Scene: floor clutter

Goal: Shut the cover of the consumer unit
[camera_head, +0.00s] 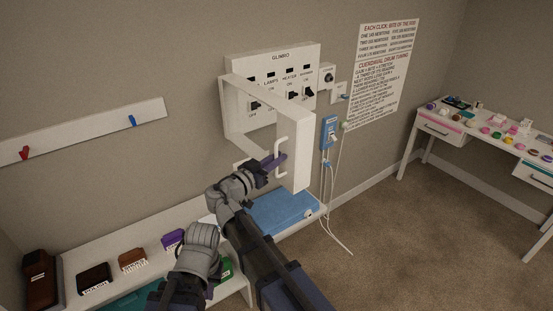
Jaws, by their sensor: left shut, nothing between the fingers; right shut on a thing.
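The consumer unit (300,62) is a white panel on the wall, with several black switches and small labels. Its white, frame-like cover (299,150) stands out from the panel, so it is open; the switches show above and beside it. A white bar handle (282,145) is on the cover's near face. My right gripper (274,163) is shut on this handle; its wrist hides the cover's lower left part. My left gripper (204,238) is lower and further left, apart from the cover, over the shelf. It is shut and empty, its fingertips mostly hidden.
Below, a white shelf (100,262) bears several labelled dark, brown and purple items and a blue case (283,208). A blue device (329,132) with hanging cables is right of the cover. A cluttered desk (440,130) stands at right. Carpet between is clear.

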